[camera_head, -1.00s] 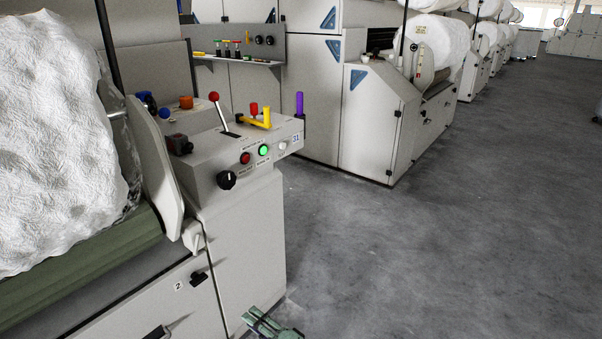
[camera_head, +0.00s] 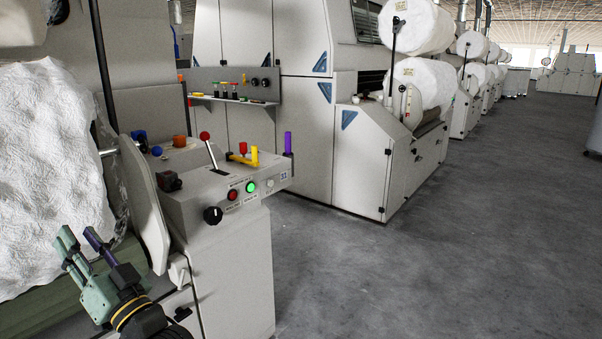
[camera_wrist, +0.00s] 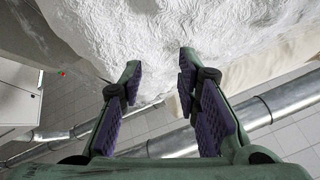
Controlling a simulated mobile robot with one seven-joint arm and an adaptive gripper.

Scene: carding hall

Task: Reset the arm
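My gripper (camera_head: 82,238) is at the lower left of the head view, with its green and purple fingers pointing up and to the left. It is in front of the large white fibre roll (camera_head: 45,160) on the carding machine. In the wrist view my gripper (camera_wrist: 158,80) has its two fingers apart with nothing between them. The white fibre roll (camera_wrist: 150,30) fills the top of that view beyond the fingertips. I cannot tell how far the fingertips are from the roll.
The control panel (camera_head: 225,195) with a red-knobbed lever, a green lit button and a yellow handle stands right of my gripper. Another machine (camera_head: 385,160) with white rolls stands behind. The grey floor (camera_head: 460,260) at the right is clear. A metal pipe (camera_wrist: 270,105) crosses the wrist view.

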